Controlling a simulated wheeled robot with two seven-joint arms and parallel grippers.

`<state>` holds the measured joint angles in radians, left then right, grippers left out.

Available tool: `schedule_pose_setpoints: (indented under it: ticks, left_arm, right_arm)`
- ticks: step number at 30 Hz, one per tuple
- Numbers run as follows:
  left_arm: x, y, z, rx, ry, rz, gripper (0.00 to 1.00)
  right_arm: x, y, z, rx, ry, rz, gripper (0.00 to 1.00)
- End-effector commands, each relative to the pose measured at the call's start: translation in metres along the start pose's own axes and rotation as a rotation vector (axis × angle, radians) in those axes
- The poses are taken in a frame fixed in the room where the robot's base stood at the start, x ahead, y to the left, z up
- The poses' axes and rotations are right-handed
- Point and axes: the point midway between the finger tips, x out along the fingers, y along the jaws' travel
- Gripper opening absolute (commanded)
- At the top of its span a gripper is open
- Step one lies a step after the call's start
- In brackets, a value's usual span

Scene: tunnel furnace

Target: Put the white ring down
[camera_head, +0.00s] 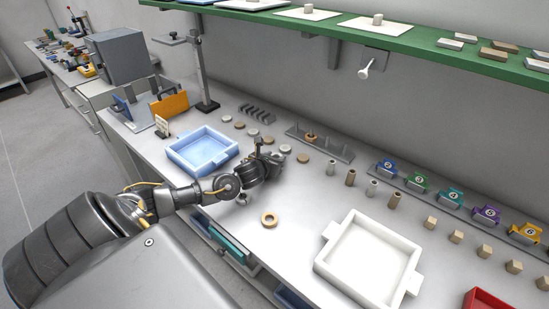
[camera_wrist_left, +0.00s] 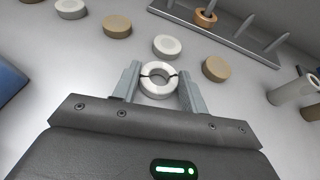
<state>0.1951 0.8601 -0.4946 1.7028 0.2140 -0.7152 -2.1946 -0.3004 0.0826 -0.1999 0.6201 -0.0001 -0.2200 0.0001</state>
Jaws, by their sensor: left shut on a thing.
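The white ring (camera_wrist_left: 157,91) is between the two fingers of my left gripper (camera_wrist_left: 158,88) in the left wrist view. The fingers are shut on its outer sides. In the head view my left gripper (camera_head: 270,149) is over the table, right of the blue tray, and it hides most of the ring. Whether the ring touches the table is hard to tell. A rack with upright pegs (camera_wrist_left: 225,38) stands beyond it, with an orange ring (camera_wrist_left: 205,18) on one peg. My right gripper is not in view.
Several white and tan round pieces (camera_wrist_left: 117,27) lie close around the gripper. A blue tray (camera_head: 186,165) stands left, a white tray (camera_head: 330,268) right. A tan ring (camera_head: 269,220) lies near the front edge.

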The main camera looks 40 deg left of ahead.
Motion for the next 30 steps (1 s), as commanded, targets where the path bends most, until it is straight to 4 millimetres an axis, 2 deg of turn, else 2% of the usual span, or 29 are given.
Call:
schedule_pose_setpoints:
  ticks: [1,2,6,18,23,30]
  left_arm:
    - [0.001,0.0,-0.003,0.0,0.0,0.0,0.21]
    - [0.001,0.0,-0.002,0.0,0.0,0.0,0.46]
    - [0.001,0.0,-0.002,0.0,0.0,0.0,0.64]
    - [-0.004,0.0,0.001,0.002,0.001,0.0,0.65]
    - [-0.03,0.0,-0.001,0.004,0.001,-0.003,0.65]
    - [-0.081,0.0,-0.002,0.003,0.001,-0.002,0.65]
  right_arm:
    - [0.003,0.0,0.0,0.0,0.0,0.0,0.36]
    - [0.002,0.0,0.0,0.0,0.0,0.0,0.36]
    - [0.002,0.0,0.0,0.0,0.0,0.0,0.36]
    - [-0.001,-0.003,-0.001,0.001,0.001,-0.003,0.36]
    - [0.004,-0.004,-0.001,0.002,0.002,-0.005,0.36]
    - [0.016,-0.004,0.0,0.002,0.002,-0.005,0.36]
